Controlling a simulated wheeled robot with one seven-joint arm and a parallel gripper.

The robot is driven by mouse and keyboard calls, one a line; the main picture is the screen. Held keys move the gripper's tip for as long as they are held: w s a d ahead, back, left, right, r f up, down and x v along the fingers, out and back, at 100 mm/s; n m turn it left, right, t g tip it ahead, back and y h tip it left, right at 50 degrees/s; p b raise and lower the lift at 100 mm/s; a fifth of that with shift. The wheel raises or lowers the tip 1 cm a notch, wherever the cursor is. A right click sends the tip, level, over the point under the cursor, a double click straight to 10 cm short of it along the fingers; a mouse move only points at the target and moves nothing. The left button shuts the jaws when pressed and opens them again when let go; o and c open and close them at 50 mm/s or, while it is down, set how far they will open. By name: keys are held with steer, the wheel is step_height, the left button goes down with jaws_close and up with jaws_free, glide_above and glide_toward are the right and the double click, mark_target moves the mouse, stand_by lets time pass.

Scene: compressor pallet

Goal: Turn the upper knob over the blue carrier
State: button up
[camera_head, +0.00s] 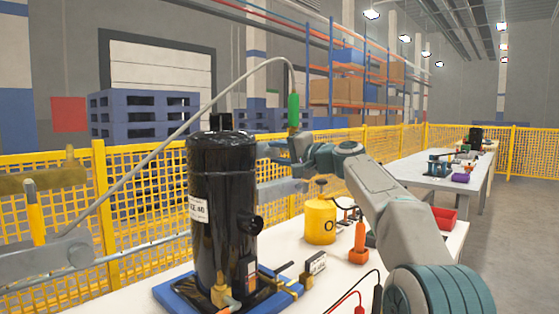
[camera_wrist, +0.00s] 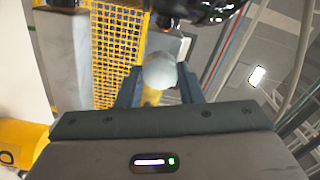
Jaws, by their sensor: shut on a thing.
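A tall black compressor (camera_head: 222,215) stands upright on the blue carrier (camera_head: 172,296) on the white table. My gripper (camera_head: 276,150) is at the right of the compressor's upper part, level with its top and reaching left. In the wrist view my gripper's two dark blue fingers (camera_wrist: 160,88) are shut on a pale, rounded knob (camera_wrist: 160,71), one finger on each side. The knob is hidden or too small to make out in the head view. Its turn angle cannot be told.
A green-ended grey hose (camera_head: 293,110) hangs just above my gripper. A yellow canister (camera_head: 320,221), an orange tool (camera_head: 359,243) and a red bin (camera_head: 445,217) stand on the table to the right. Yellow mesh fencing (camera_head: 130,210) runs behind.

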steer(key=n+b, duration=0.2)
steer(key=n, duration=0.3)
steer(key=shift+f+n, duration=0.15)
steer(key=shift+n, duration=0.15)
steer(key=n+b, duration=0.1)
steer(key=n, duration=0.4)
steer(key=shift+n+b, duration=0.3)
steer(key=shift+r, duration=0.2)
steer(key=o, duration=1)
steer(key=shift+c, duration=0.2)
steer(key=shift+s+d, duration=0.1)
steer(key=b+v, duration=0.4)
steer(key=v, duration=0.9)
steer(key=shift+s+d+b, duration=0.2)
steer(key=shift+b, duration=0.1)
